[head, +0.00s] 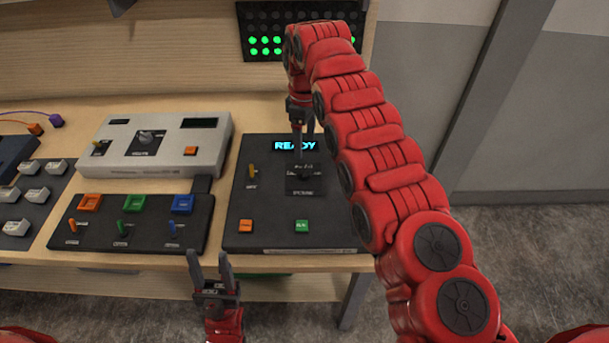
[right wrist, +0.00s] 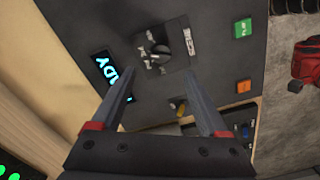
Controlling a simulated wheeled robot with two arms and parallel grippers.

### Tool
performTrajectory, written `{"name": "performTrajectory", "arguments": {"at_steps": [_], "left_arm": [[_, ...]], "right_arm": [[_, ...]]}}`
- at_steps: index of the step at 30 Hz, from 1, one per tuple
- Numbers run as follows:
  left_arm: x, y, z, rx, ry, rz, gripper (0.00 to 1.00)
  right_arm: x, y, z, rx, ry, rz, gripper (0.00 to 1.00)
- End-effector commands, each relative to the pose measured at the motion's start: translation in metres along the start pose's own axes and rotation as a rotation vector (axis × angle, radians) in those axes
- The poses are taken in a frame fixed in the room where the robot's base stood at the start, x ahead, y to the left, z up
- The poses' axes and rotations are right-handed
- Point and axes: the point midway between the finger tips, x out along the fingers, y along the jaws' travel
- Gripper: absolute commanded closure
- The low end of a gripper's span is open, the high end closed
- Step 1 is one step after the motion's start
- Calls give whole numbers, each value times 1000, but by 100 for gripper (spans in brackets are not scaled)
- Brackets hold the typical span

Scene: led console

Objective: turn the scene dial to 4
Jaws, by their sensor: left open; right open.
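The scene dial is a dark round knob on the black console (head: 265,205), below the lit READY display (head: 293,146). My left gripper (head: 210,262) is open and empty in front of the table edge.
The console also bears a yellow lever (head: 252,171), an orange button (head: 246,226) and a green button (head: 302,226). A white device (head: 160,165) and a panel with coloured switches (head: 128,240) stand to the left. A green-lit panel (head: 265,46) is behind.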

Motion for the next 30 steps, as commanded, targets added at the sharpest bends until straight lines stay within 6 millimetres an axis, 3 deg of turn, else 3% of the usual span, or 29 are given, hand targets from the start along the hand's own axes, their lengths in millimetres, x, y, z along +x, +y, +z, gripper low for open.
{"name": "performTrajectory", "arguments": {"at_steps": [1, 3, 15, 26, 27, 30], "left_arm": [[-12, 1, 2, 0, 0, 0, 50], [4, 0, -1, 0, 0, 0, 50], [22, -1, -4, 0, 0, 0, 50], [22, -1, -4, 0, 0, 0, 50], [22, -1, -4, 0, 0, 0, 50], [22, -1, -4, 0, 0, 0, 50]], "right_arm": [[18, 1, 2, 3, -2, -1, 22], [21, 2, 2, 2, -2, 0, 22], [85, -1, 0, 1, -1, -3, 22], [93, 0, 0, 0, 0, 0, 22], [93, 0, 0, 0, 0, 0, 24], [93, 0, 0, 0, 1, 0, 42]]}}
